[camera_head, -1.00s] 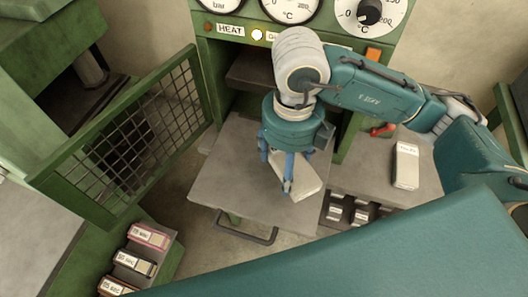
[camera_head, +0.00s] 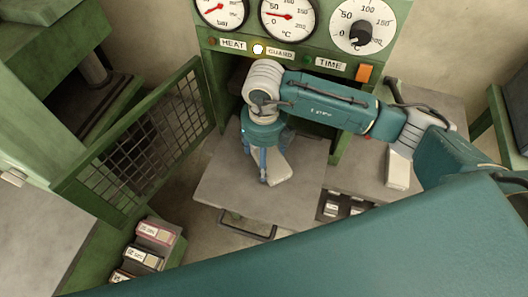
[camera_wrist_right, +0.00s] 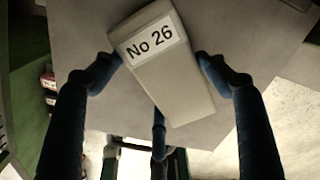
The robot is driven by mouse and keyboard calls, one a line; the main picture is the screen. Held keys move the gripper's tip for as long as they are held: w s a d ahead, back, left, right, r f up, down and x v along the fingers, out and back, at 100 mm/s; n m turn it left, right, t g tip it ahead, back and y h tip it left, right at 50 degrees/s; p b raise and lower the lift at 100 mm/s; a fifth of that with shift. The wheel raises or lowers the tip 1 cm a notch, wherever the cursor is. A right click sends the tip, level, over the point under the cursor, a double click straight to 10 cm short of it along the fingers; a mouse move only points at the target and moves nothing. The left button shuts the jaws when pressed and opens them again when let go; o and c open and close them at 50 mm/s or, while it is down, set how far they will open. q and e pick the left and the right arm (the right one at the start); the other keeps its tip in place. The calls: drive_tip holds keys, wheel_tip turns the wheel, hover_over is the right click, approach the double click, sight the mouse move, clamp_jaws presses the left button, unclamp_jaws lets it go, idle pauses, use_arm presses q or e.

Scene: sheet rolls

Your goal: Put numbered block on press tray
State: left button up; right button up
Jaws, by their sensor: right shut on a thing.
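A pale block (camera_head: 278,168) labelled "No 26" is between the fingers of my right gripper (camera_head: 263,172). The right wrist view shows the block (camera_wrist_right: 172,88) tilted, label up, with the blue fingers of the gripper (camera_wrist_right: 158,68) shut on its two sides. The grey press tray (camera_head: 228,185) sticks out of the green press, and the block is over its middle. I cannot tell whether the block touches the tray. My left gripper is not in view.
A mesh guard door (camera_head: 150,130) stands open at the tray's left. A second pale block (camera_head: 398,172) lies on the grey surface at right. Labelled boxes (camera_head: 155,232) sit in a green rack at lower left. Gauges (camera_head: 288,18) top the press.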

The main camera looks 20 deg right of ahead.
drive_tip(key=shift+f+b, duration=0.15)
drive_tip(key=shift+b, duration=0.15)
drive_tip(key=o, duration=1.5)
drive_tip(key=shift+o, duration=0.2)
